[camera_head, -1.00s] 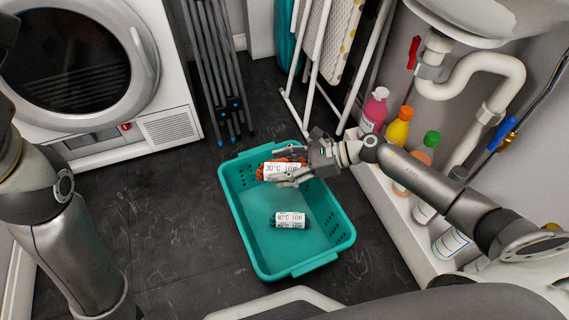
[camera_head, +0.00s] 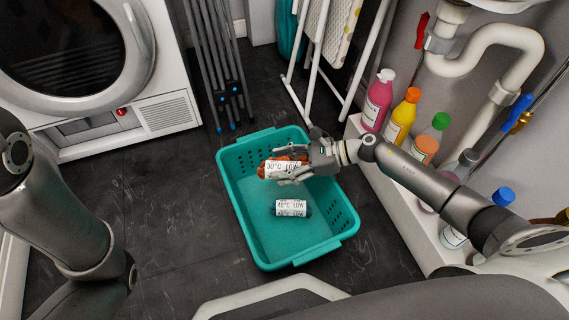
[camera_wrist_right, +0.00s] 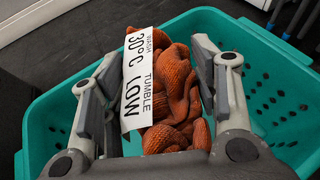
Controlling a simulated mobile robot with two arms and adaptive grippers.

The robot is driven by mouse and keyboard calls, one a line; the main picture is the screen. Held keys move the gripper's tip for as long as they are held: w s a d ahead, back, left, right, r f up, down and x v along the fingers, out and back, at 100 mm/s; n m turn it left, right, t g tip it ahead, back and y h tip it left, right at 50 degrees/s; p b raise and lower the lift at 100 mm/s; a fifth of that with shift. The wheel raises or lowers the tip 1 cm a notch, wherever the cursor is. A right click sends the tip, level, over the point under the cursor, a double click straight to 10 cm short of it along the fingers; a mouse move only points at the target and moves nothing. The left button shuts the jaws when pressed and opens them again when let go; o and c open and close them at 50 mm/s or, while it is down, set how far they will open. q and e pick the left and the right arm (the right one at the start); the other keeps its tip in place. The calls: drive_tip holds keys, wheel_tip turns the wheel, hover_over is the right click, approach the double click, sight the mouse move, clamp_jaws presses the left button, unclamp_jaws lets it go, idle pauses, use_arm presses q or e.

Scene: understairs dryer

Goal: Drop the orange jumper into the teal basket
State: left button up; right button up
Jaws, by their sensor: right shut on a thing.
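The teal basket (camera_head: 257,243) stands on the dark floor in the middle of the head view. My right gripper (camera_head: 283,169) is over the far part of the basket, shut on the orange jumper (camera_head: 264,171). The jumper is a crumpled knitted bundle with a white label reading 30°C LOW. In the right wrist view the jumper (camera_wrist_right: 178,95) sits between both fingers of my right gripper (camera_wrist_right: 160,90), with the basket rim (camera_wrist_right: 45,110) around and below. My left arm shows at the left of the head view, but its gripper is out of view.
A dark rolled item labelled 40°C LOW (camera_head: 291,208) lies in the basket. A white dryer (camera_head: 110,75) stands at the left. Folded racks (camera_head: 215,60) and a white-legged ironing board (camera_head: 318,60) stand behind. Bottles (camera_head: 400,118) line a ledge at the right, below a white pipe (camera_head: 490,50).

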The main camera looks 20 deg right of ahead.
sight(284, 161)
drive_tip(key=o, duration=1.2)
drive_tip(key=shift+r, duration=0.1)
wheel_tip(284, 161, up, 10)
drive_tip(key=shift+f, duration=0.1)
